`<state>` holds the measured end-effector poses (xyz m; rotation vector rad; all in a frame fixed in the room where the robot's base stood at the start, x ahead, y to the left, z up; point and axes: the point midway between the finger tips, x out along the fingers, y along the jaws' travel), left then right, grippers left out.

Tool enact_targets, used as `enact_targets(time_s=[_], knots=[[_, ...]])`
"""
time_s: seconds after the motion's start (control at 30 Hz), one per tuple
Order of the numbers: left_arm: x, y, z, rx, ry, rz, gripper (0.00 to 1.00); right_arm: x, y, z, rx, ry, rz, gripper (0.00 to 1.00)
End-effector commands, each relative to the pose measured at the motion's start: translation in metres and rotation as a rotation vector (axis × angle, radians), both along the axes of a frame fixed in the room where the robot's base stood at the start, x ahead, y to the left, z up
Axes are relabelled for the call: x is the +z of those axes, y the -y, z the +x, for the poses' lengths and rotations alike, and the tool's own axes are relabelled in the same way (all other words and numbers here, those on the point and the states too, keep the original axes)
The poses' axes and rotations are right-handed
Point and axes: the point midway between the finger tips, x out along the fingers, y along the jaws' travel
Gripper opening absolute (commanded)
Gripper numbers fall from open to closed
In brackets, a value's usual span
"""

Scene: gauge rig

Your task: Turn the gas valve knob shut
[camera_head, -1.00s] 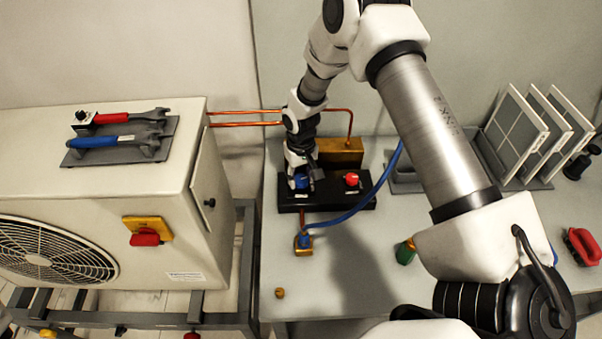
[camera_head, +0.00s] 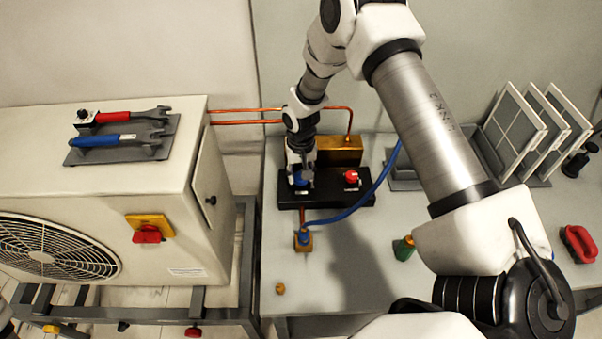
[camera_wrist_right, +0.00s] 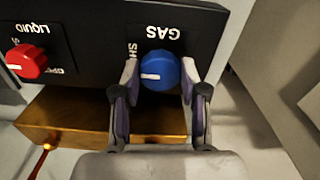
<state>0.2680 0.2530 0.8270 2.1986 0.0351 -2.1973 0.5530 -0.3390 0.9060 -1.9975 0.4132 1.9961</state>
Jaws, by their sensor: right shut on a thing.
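The gas valve knob (camera_wrist_right: 160,70) is blue with a white pointer line, on a black panel marked GAS in the right wrist view. In that view the pointer lies toward the left, near the partly hidden "SH" lettering. My right gripper (camera_wrist_right: 160,78) has a finger on each side of the knob and is shut on it. In the head view the right gripper (camera_head: 300,178) stands over the left part of the black valve block (camera_head: 335,198), and the blue knob (camera_head: 301,182) shows partly beneath it. My left gripper does not show.
The red liquid knob (camera_head: 351,176) sits close by on the same block. A brass block (camera_head: 340,150) with copper pipes stands behind. A blue hose (camera_head: 355,211) curves around the right. A small brass cap (camera_head: 280,288) and green-brass fitting (camera_head: 404,249) lie on the bench.

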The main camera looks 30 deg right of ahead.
Motion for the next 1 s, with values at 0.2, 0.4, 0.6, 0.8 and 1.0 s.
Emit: enact_targets(time_s=[0.2,0.4,0.6,0.8,1.0], knots=[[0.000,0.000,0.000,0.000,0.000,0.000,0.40,-0.002,0.000,-0.002,0.000,-0.004,0.001,0.68],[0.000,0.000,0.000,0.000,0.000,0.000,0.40,0.001,0.000,-0.001,0.000,-0.002,0.001,0.68],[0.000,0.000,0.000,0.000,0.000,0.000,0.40,0.030,0.000,0.000,0.000,0.001,0.001,0.68],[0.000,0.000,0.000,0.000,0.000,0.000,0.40,0.083,0.000,0.001,0.000,0.001,0.001,0.68],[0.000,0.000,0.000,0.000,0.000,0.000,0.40,0.114,0.000,0.000,0.000,-0.003,0.000,0.68]])
